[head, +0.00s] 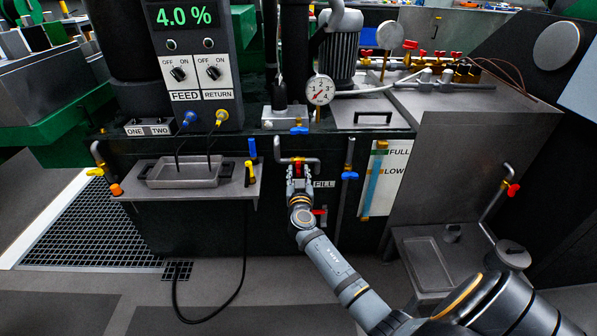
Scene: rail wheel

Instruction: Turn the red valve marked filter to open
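No label reading "filter" can be read in the head view. Several red valve handles show: one (513,190) on the pipe at the right, one (320,212) below the FILL label (325,184), and a row (440,54) on the brass manifold at the back. My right gripper (299,172) is at the front of the dark cabinet, just below a bent grey pipe (297,160) and left of the FILL label. Some red shows at its fingertips; whether this is a handle or part of the gripper is unclear. My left gripper is out of view.
A blue handle (349,176) hangs right of my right gripper. A shelf with a metal tray (182,173) juts out at the left. A pressure gauge (320,90) stands above. A FULL/LOW level gauge (374,172) is on the right. Open floor lies in front.

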